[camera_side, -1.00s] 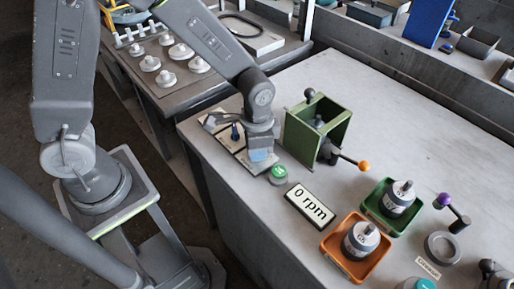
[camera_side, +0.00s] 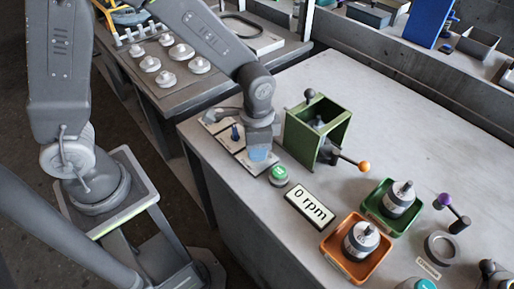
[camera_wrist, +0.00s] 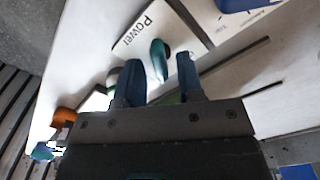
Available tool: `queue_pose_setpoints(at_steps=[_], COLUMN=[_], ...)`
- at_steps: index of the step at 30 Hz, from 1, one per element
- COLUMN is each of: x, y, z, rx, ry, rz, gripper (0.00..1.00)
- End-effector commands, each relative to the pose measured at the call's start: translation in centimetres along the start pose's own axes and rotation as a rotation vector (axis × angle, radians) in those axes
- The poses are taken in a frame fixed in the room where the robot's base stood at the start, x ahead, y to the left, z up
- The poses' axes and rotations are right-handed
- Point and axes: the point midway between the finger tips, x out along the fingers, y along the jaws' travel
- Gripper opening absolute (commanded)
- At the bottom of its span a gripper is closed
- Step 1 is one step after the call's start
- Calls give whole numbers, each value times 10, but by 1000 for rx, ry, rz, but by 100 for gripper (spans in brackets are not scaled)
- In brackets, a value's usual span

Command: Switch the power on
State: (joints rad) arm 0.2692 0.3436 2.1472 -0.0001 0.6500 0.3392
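The Power plate (camera_wrist: 145,32) is white with black lettering in the wrist view. A teal switch knob (camera_wrist: 159,60) stands on it. My gripper (camera_wrist: 159,78) has its two bluish fingers apart, with the knob showing ahead of the gap between them. I cannot tell whether either finger touches the knob. In the side view my gripper (camera_side: 258,154) hangs low over the plates at the table's left edge, hiding the teal knob. A blue knob (camera_side: 235,132) on a neighbouring plate shows just left of it.
A green button (camera_side: 279,174) and a display reading 0 rpm (camera_side: 310,205) lie in front of my gripper. The green housing (camera_side: 302,140) stands close on the right, its orange-tipped lever sticking out. Orange (camera_side: 334,262) and green (camera_side: 374,217) trays hold parts. The table's back right is clear.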

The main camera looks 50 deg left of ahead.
Motion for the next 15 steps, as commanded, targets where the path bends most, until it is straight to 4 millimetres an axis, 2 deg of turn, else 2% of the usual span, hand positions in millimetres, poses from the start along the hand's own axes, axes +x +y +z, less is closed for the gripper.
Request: queue_pose_setpoints(at_steps=[15], x=[-40], y=[0], z=[0], rx=[0], ry=[1], rz=[0], gripper=[34])
